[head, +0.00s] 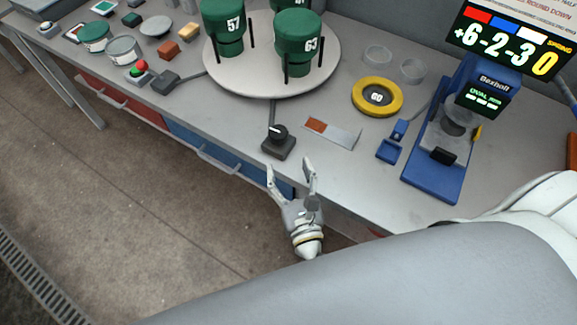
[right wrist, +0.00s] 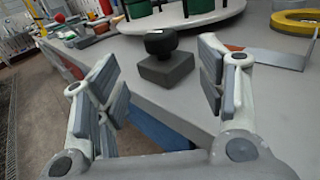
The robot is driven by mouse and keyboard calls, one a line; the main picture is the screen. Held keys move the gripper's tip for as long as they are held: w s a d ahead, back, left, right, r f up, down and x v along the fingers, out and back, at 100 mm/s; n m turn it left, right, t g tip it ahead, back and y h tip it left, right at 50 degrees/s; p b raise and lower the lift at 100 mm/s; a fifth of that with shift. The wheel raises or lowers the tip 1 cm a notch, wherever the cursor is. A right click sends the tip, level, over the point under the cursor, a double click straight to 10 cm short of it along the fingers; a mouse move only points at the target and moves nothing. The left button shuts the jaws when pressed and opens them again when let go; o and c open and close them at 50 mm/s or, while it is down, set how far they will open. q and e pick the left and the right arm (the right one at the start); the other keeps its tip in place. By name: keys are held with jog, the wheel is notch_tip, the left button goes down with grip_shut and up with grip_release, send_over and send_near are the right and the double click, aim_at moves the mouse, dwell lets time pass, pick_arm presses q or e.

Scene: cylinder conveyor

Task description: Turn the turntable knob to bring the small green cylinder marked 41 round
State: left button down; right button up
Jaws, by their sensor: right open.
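The black turntable knob (head: 278,133) sits on a small dark square base at the table's front edge; it also shows in the right wrist view (right wrist: 160,42). The round white turntable (head: 262,90) carries green cylinders marked 57 (head: 232,26) and 63 (head: 299,45). A third green one behind is cut off by the top edge. I read no 41 on any cylinder. My right gripper (head: 290,167) is open and empty, just in front of the knob and apart from it. In the right wrist view the knob stands ahead between the spread fingers. My left gripper is not in view.
Right of the knob lie a flat metal plate with a red-brown end (head: 330,133), a yellow ring marked 60 (head: 377,97) and a blue Bexholt gauge (head: 432,185). A red-green button box (head: 139,72) stands left. Drawer handles (head: 217,163) jut from the table front.

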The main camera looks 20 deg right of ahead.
jog(key=g+p, duration=0.2)
jog(key=p, duration=0.2)
send_near(279, 134)
notch_tip(279, 134, up, 2)
jog(key=w, duration=0.1)
jog(key=w+f+p, duration=0.1)
jog(key=w, duration=0.2)
jog(key=w+d+f+g+y+p, duration=0.1)
jog(key=w, duration=0.2)
jog(key=w+f+g+p, duration=0.1)
jog(key=w+f, duration=0.1)
jog(key=w, duration=0.1)
jog(key=shift+w+d+f+n, duration=0.1)
jog(key=shift+w+d+n, duration=0.15)
jog(key=shift+n, duration=0.15)
jog(key=shift+c, duration=0.3)
